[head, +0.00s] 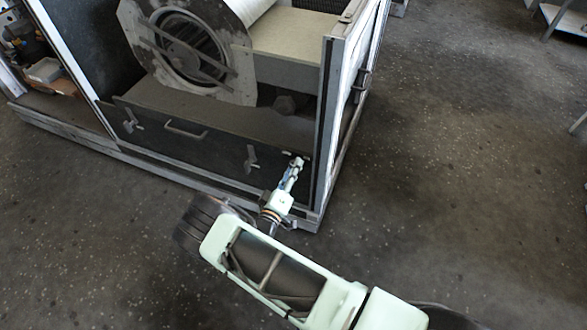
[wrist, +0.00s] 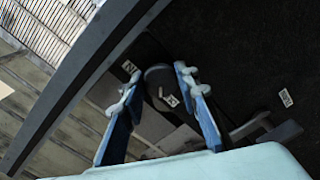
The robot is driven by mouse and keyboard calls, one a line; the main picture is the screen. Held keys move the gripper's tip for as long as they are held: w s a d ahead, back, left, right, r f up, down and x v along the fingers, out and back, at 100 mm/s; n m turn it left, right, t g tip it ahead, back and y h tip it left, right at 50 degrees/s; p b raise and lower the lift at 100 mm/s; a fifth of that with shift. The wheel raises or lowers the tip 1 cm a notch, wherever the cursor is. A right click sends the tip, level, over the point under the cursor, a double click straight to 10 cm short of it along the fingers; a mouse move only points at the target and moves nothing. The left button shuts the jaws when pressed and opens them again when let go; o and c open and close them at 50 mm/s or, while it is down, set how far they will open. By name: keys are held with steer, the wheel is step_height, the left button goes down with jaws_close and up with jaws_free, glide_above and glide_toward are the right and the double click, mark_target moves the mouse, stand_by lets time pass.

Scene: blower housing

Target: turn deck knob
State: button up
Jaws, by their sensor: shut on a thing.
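The deck knob (wrist: 158,73) is a dark round knob on the dark panel, and in the wrist view it sits between my fingertips. My gripper (head: 297,163) is at the right end of the housing's low front panel (head: 190,140), close to the corner post. The wrist view shows its two blue fingers with grey tips (wrist: 157,80), shut on the knob from both sides. In the head view my gripper hides the knob. How far the knob is turned is hard to tell.
A lever latch (head: 251,158) is on the panel left of my gripper, with a pull handle (head: 186,129) and another latch (head: 130,120) farther left. The pale corner post (head: 327,110) stands close on the right. A round blower (head: 190,50) sits behind the panel. Open floor lies right.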

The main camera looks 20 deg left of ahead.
steer(key=o, duration=1.2)
steer(key=shift+c, duration=0.2)
steer(key=shift+s, duration=0.1)
steer(key=s+a, duration=0.1)
steer(key=s, duration=1.1)
steer(key=shift+w, duration=0.1)
